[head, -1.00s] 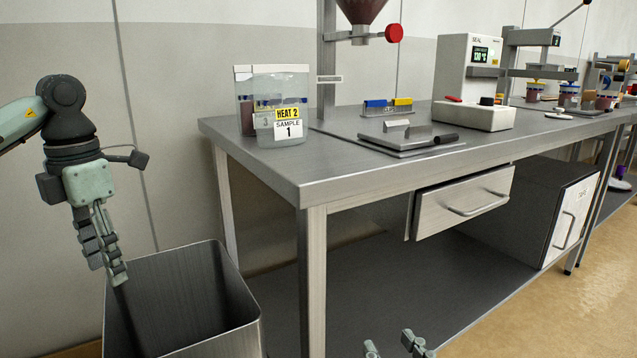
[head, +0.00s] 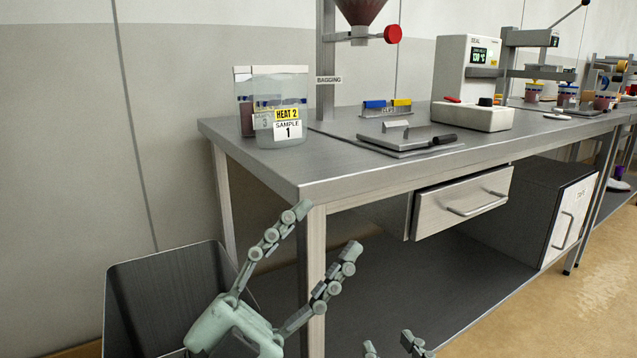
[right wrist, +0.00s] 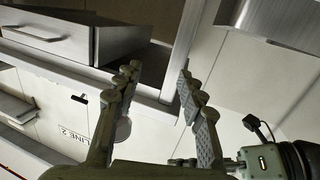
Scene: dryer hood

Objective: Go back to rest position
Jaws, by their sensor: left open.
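My left gripper (head: 322,240) is open and empty in the head view. It is low, in front of the near table leg and overlapping the bin's right side in the picture, with its fingers pointing up and right. My right gripper (head: 388,347) shows only as two spread fingertips at the bottom edge of the head view. In the right wrist view its fingers (right wrist: 157,82) are apart with nothing between them.
An open metal bin (head: 165,275) stands left of the steel table (head: 330,170). On the table are the labelled bags (head: 283,100), a sealer (head: 475,85) and a flat metal fixture (head: 405,140). A drawer (head: 465,202) hangs under the tabletop, slightly out.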

